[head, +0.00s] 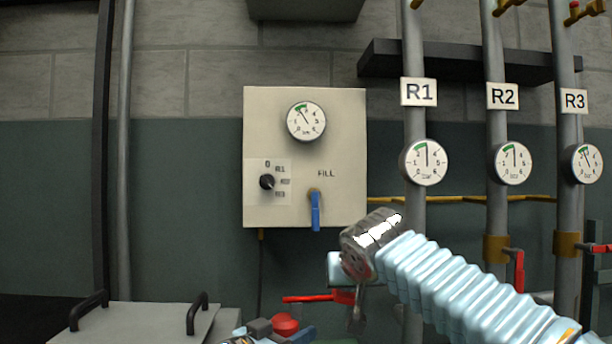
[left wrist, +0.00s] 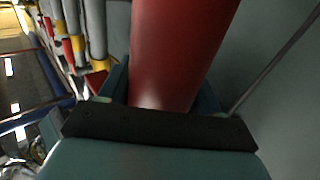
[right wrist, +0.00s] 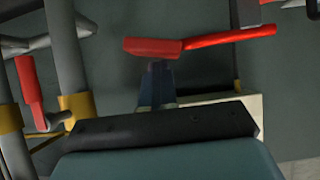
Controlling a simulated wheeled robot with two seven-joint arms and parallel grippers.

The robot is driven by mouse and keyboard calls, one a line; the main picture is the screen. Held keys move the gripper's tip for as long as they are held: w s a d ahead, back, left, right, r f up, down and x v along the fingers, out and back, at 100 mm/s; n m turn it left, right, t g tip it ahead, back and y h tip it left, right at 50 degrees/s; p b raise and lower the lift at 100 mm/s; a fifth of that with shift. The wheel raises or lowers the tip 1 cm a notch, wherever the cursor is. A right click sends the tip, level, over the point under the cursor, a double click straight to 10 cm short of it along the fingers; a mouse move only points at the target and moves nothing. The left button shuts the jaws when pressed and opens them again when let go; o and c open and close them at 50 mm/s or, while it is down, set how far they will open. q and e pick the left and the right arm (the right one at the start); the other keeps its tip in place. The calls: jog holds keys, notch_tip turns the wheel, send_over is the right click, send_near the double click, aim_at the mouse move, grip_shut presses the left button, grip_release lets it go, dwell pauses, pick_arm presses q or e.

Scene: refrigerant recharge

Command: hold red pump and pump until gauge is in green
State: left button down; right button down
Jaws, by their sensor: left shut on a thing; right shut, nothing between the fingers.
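My left gripper (head: 277,330) is low in the head view, shut on the red pump (head: 286,323). In the left wrist view the red pump (left wrist: 175,55) fills the space between the fingers. A red lever (head: 343,296) runs above it. My right gripper (right wrist: 158,85) is shut and empty, its tips right by the thick end of this red lever (right wrist: 150,47); contact is unclear. The panel gauge (head: 306,121) has a green band at upper left, and its needle points up and left, at or near the band. The R1 gauge (head: 424,162) needle points straight up.
The panel (head: 340,105) has a black selector knob (head: 267,182) and a blue FILL lever (head: 315,210) pointing down. Pipes with R2 (head: 512,163) and R3 (head: 587,163) gauges and red valve handles (head: 519,273) stand right. A grey lid (head: 150,322) with handles is lower left.

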notch_tip(320, 180, up, 7)
jog(key=shift+r, duration=0.2)
dwell(0.5)
dwell(0.4)
dwell(0.4)
pick_arm(q)
jog(key=shift+c, duration=0.7)
grip_release()
jog(key=shift+s, duration=0.1)
